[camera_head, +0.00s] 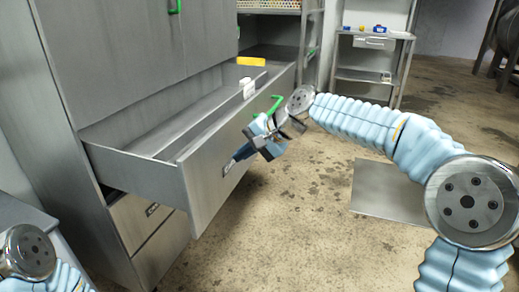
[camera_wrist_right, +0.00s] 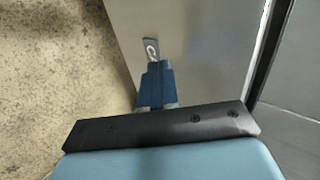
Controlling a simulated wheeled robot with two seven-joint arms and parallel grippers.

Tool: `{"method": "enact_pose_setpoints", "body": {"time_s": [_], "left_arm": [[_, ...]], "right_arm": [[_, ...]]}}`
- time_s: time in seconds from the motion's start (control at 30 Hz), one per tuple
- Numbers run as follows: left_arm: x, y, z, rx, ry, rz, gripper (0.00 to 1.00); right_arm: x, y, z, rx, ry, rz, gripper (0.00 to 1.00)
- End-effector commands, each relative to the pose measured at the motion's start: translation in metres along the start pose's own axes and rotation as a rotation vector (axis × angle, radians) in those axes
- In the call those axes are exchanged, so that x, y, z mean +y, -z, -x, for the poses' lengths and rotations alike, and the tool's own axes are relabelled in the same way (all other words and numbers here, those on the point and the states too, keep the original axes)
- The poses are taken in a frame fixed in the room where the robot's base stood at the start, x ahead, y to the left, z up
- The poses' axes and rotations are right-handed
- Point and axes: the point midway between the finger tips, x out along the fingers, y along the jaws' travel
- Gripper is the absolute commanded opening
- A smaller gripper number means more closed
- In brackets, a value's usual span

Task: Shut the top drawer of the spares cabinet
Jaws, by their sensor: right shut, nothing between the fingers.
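The grey metal spares cabinet (camera_head: 100,60) stands at the left in the head view. Its top drawer (camera_head: 205,185) is pulled well out, with its front facing the aisle and its inside open to view. A green handle (camera_head: 275,104) is on the drawer front. My left gripper is out of view.
A white item (camera_head: 247,88) and a yellow item (camera_head: 251,61) show at the drawer's far end. Lower drawers (camera_head: 140,215) are closed. A shelf trolley (camera_head: 372,70) stands at the back. A flat grey plate (camera_head: 388,190) lies on the floor. Floor before the drawer is clear.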

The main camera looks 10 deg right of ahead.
Motion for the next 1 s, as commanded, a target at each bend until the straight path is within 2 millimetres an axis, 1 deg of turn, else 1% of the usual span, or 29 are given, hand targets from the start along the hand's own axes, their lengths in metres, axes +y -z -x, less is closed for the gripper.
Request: {"method": "enact_pose_setpoints", "body": {"time_s": [0.07, 0.2, 0.67, 0.87, 1.0], "left_arm": [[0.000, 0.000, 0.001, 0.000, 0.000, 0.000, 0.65], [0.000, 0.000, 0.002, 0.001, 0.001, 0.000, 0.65], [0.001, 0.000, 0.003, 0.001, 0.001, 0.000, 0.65], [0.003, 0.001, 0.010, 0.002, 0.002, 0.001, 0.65], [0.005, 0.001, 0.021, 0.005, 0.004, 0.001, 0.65]], "right_arm": [[-0.007, 0.000, -0.006, -0.002, 0.000, 0.002, 0.00], [-0.012, 0.000, -0.012, 0.000, -0.001, 0.000, 0.00], [-0.013, 0.000, -0.014, 0.000, -0.001, 0.000, 0.00], [-0.021, 0.000, -0.018, 0.000, -0.001, 0.001, 0.00], [-0.030, 0.000, -0.027, -0.001, -0.001, 0.000, 0.00]]}}
